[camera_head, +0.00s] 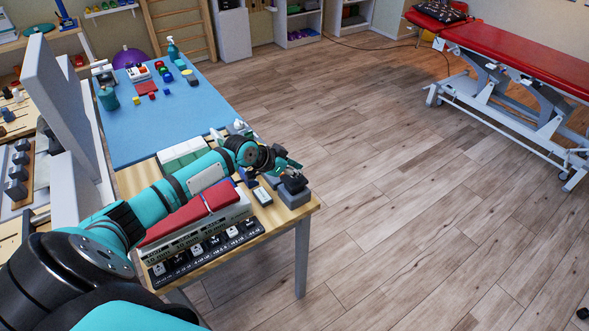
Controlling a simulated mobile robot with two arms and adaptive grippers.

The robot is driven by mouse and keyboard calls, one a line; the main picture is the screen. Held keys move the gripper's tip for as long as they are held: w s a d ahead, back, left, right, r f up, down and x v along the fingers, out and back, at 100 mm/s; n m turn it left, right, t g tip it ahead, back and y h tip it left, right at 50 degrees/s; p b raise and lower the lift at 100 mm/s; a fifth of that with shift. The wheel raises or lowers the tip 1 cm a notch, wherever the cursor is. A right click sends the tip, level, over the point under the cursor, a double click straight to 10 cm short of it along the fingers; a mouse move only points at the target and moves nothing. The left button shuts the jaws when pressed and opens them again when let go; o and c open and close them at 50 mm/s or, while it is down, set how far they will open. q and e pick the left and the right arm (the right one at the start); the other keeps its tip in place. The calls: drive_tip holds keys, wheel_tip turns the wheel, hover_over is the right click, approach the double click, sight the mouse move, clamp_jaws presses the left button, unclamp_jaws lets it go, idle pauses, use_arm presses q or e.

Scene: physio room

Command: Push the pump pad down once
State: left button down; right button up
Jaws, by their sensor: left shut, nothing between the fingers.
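My left arm comes in from the left and reaches over the near end of the table. My left gripper (293,171) is shut and empty near the table's right corner. Just below it is a grey block (293,195) with a dark top part; I cannot tell whether they touch. A small white item (239,126) stands at the mat's right edge, partly behind my arm. A teal spray bottle (172,49) stands at the far end. I cannot tell for sure which thing has the pump pad. My right gripper is not in view.
The wooden table (312,206) carries a blue mat (150,125), red pads (183,219) on a white box and a row of dark blocks (206,250). A grey panel (62,120) rises at left. Open floor (400,200) lies right, before a red treatment couch (515,55).

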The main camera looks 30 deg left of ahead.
sight(296, 181)
use_arm(q)
drive_tip(key=shift+f, duration=0.4)
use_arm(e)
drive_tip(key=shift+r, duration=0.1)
use_arm(q)
wheel_tip(296, 181, down, 3)
drive_tip(key=b, duration=0.2)
drive_tip(key=shift+s+f+b, duration=0.1)
drive_tip(key=shift+f+b, duration=0.1)
drive_tip(key=shift+b, duration=0.15)
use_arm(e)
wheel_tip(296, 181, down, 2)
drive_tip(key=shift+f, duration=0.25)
use_arm(q)
drive_tip(key=shift+s, duration=0.1)
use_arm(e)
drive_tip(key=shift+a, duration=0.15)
